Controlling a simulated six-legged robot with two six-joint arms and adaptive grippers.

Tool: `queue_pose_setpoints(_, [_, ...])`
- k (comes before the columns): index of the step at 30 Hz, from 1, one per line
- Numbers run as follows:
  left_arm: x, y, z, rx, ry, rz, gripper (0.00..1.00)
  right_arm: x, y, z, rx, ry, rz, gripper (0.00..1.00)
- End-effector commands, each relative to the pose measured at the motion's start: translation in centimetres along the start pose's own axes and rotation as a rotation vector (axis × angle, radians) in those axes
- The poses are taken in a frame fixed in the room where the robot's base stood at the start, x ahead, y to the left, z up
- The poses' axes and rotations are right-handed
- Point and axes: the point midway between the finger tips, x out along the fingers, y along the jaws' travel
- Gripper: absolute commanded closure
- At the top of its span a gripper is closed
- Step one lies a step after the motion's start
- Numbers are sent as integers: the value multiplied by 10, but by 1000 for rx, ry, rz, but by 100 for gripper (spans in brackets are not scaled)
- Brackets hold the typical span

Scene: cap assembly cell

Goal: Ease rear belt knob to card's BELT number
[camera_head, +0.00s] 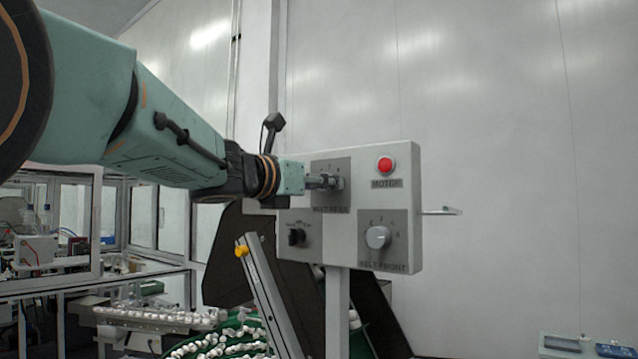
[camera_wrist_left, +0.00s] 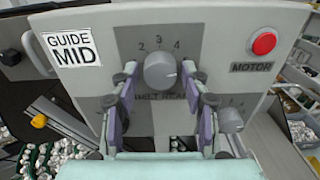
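The rear belt knob (camera_wrist_left: 160,71) is a round grey knob on a dark plate marked BELT REAR, with 2, 3 and 4 readable above it. Its pointer direction is too unclear to read. My left gripper (camera_wrist_left: 159,80) has its two fingers on either side of the knob, with small gaps visible, so it looks open around it. In the head view my left gripper (camera_head: 322,182) reaches the upper left plate of the control box and hides most of that knob. A white card (camera_wrist_left: 75,50) reads GUIDE MID; no BELT number shows. My right gripper is not in view.
The control box (camera_head: 350,158) stands on a post. It carries a red MOTOR button (camera_head: 385,164), a front belt knob (camera_head: 378,237) and a black selector (camera_head: 296,237). A rail with a yellow knob (camera_head: 241,251) and a green conveyor of white caps (camera_head: 235,345) lie below.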

Motion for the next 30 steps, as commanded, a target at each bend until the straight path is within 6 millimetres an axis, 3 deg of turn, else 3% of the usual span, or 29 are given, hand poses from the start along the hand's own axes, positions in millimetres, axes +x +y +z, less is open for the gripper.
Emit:
queue_pose_setpoints(14, [0, 0, 1, 0, -1, 0, 97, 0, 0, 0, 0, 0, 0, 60])
queue_pose_setpoints(23, [0, 0, 1, -48, -1, 0, 97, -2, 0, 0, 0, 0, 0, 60])
queue_pose_setpoints(30, [0, 0, 2, -200, -1, 0, 97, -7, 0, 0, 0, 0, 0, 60])
